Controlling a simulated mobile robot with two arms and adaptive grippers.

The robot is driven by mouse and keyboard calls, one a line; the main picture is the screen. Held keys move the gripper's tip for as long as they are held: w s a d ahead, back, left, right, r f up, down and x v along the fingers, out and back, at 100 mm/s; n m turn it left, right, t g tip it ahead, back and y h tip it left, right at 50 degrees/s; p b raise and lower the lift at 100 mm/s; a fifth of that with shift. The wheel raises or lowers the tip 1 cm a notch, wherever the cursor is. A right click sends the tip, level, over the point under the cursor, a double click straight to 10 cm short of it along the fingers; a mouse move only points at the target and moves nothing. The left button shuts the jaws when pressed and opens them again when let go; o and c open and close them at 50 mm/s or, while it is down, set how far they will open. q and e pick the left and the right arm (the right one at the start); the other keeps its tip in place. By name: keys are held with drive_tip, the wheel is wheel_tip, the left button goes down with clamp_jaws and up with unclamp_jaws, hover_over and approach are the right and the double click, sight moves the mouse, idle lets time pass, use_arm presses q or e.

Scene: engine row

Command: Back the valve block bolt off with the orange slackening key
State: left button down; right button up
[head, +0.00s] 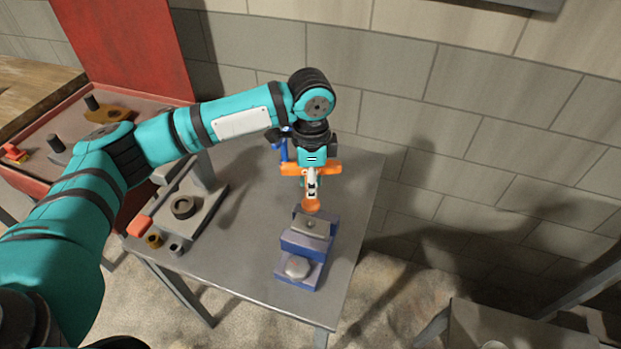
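The key's orange crossbar shows to both sides of the gripper, and an orange round part shows just below the fingers. The valve block (307,245) is blue-purple with a grey top plate and a pale round knob at its near end. The key's lower end is at the far edge of the block's top; I cannot tell whether it touches. The bolt is hidden. My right gripper is not in view.
A grey fixture with a dark ring (185,207) stands left on the table (250,230), with small parts at its front. A blue object (283,150) stands behind my gripper. A red open case (140,75) with parts is at left. A brick wall is behind.

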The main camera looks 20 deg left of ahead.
sight(310, 204)
use_arm(q)
drive_tip(key=shift+f, duration=1.5)
drive_tip(key=shift+f+b, duration=0.35)
drive_tip(key=shift+f, duration=1.2)
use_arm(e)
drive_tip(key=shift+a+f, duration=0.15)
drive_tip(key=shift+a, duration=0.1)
use_arm(q)
drive_tip(key=shift+f, duration=0.15)
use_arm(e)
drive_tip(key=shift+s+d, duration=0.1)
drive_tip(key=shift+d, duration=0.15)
use_arm(q)
drive_tip(key=shift+f+p, duration=0.15)
drive_tip(key=shift+p, duration=0.25)
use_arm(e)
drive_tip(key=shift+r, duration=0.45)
use_arm(q)
drive_tip(key=shift+f, duration=0.1)
